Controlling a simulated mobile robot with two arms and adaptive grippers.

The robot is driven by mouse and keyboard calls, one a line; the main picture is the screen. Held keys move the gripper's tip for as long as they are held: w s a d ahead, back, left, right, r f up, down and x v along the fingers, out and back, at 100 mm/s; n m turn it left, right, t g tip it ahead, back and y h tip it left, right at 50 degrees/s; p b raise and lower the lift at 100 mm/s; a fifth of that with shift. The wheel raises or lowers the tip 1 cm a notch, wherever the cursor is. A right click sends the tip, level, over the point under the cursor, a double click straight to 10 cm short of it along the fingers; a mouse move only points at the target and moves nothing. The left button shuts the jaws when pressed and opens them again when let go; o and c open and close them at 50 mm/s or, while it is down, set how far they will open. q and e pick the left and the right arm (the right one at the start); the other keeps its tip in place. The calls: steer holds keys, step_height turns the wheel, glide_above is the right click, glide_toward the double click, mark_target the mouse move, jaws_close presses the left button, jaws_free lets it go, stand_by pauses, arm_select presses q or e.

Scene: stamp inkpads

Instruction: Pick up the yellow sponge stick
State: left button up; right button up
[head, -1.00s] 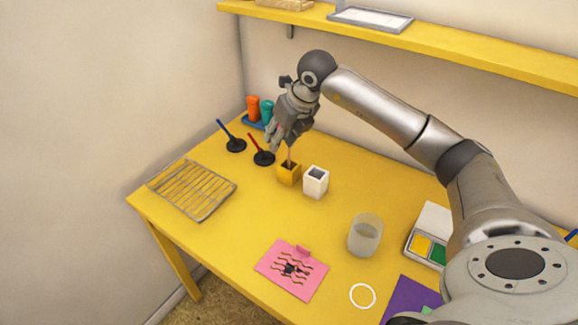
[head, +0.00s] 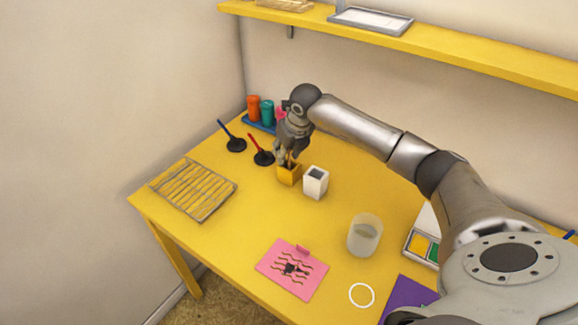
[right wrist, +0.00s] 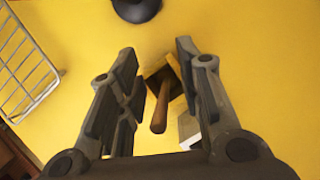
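The yellow sponge stick, seen as a brown wooden handle (right wrist: 161,112), stands in a small yellow holder (head: 288,176) on the table. Its sponge end is hidden inside the holder. My right gripper (head: 287,155) is just above this holder, pointing down. In the right wrist view its two fingers (right wrist: 155,60) are spread apart, with the handle between them, closer to the right finger. I see no grip on the handle. My left gripper is not in view.
A white holder (head: 316,184) stands close beside the yellow one. Black-based stampers with red (head: 262,155) and blue (head: 234,142) handles stand to the left, near a wire rack (head: 198,214). A frosted cup (head: 365,236) and pink card (head: 290,270) are nearer.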

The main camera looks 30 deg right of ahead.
steer(key=shift+w+f, duration=0.1)
steer(key=shift+f, duration=0.05)
jaws_close()
